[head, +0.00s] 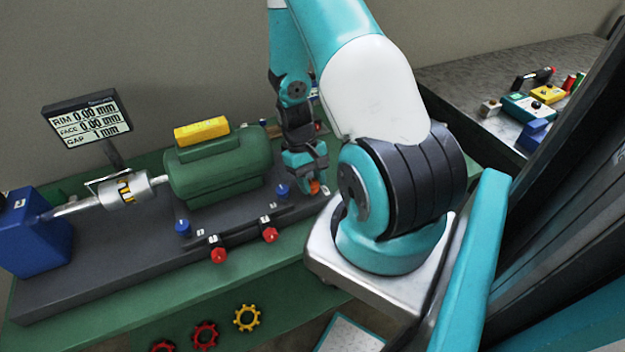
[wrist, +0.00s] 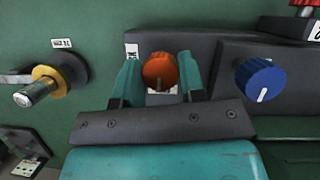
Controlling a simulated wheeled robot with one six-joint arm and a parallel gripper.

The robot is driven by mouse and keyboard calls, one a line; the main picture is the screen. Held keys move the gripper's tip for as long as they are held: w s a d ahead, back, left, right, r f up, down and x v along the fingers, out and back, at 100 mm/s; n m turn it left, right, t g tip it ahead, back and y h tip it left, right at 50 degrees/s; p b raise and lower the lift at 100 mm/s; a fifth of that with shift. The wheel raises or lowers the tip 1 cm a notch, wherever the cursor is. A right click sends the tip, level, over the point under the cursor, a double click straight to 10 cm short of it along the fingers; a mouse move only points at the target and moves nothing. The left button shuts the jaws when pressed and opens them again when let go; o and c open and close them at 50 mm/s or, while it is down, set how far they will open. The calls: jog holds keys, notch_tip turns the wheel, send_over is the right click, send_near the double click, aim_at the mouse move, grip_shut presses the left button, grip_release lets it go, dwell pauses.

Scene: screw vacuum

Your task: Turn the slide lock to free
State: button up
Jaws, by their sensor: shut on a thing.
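An orange round knob (wrist: 160,71), which I take for the slide lock, sits on the dark base of the bench rig. It has a dark line on its face, running roughly up and down. A small white label stands at its upper left, too small to read surely. My gripper (wrist: 157,82) is shut on the knob, one teal finger on each side. In the head view, my gripper (head: 306,171) reaches down to the right end of the dark base, and the orange knob (head: 315,187) shows just below its fingers.
A blue knob (wrist: 260,79) with a white line is close on the right in the wrist view. A handle with a yellow collar (wrist: 46,83) is on the left. In the head view, a green motor (head: 220,170) and red knobs (head: 270,235) are left of my gripper.

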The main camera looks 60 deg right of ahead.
jog(key=shift+n+h, duration=0.3)
jog(key=shift+n, duration=0.3)
jog(key=o, duration=0.9)
jog(key=shift+o, duration=0.2)
jog(key=b+v, duration=0.2)
jog(key=v, duration=1.5)
jog(key=shift+r, duration=0.2)
jog(key=shift+w, duration=0.15)
